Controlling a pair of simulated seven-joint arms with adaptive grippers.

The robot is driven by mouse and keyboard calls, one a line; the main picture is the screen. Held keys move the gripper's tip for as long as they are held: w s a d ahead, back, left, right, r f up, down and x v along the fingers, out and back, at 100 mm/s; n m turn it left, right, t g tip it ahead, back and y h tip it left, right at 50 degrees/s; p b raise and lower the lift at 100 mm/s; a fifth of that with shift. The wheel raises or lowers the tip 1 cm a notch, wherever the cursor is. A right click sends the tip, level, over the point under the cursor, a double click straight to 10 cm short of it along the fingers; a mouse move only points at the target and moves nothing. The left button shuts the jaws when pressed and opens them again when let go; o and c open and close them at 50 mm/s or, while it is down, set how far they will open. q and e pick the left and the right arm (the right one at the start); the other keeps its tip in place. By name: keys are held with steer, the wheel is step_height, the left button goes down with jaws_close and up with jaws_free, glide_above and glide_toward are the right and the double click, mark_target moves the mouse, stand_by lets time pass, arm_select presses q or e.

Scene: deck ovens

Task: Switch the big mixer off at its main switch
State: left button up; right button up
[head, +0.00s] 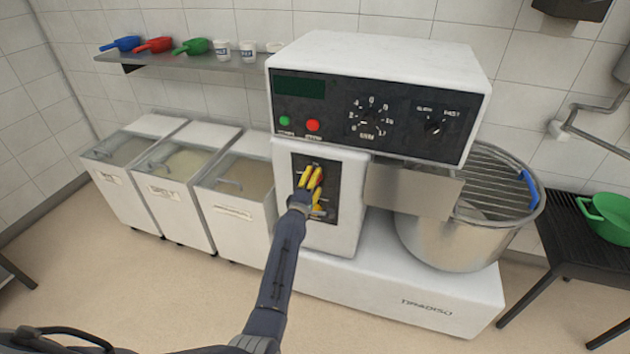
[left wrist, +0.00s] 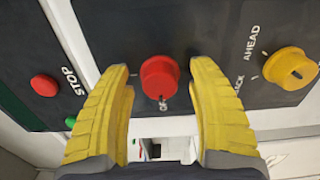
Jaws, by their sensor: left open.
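The big mixer (head: 380,70) stands in the middle of the head view, with a dark switch panel (head: 330,168) on its column. In the left wrist view a round red knob (left wrist: 159,78) sits on the dark panel, with partly hidden lettering starting "OF" below it. I cannot tell its setting. My left gripper (head: 312,177) is at the switch panel. Its yellow fingers (left wrist: 164,85) are open, one on each side of the red knob, with a small gap visible on both sides. In the head view the gripper hides most of the knob. My right gripper is not in view.
Beside the red knob are a yellow knob (left wrist: 290,67) marked "AHEAD" and a red STOP button (left wrist: 44,85). The upper control panel (head: 370,115) juts out above. A steel bowl (head: 460,235) is right of the column; white bins (head: 240,205) stand left.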

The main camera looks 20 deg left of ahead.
arm_select(q)
steer(key=s, duration=0.7)
steer(key=shift+w, duration=0.1)
steer(key=s+d+f+m+g, duration=0.2)
steer(key=s+f+m, duration=0.15)
steer(key=f, duration=0.85)
steer(key=s+d+f+m+g, duration=0.1)
steer(key=s+f+m+g, duration=0.3)
steer(key=f, duration=0.7)
steer(key=s+d+f+m+g, duration=0.1)
steer(key=s+f+m+g, duration=0.2)
steer(key=s+f, duration=1.35)
steer(key=s+a+f+m+g, duration=0.1)
steer(key=s+f+m+g, duration=0.15)
steer(key=s+f, duration=0.65)
steer(key=s+a+f+m+g, duration=0.1)
steer(key=s+f+m, duration=0.3)
steer(key=s, duration=0.8)
steer(key=s+a+f+m+g, duration=0.2)
steer(key=s+f, duration=0.1)
steer(key=s, duration=0.8)
steer(key=s+a+f+m+g, duration=0.2)
steer(key=s+a+f, duration=0.1)
steer(key=s, duration=0.9)
steer(key=shift+s+f+y, duration=0.15)
steer(key=shift+f+y, duration=0.15)
steer(key=shift+f, duration=0.25)
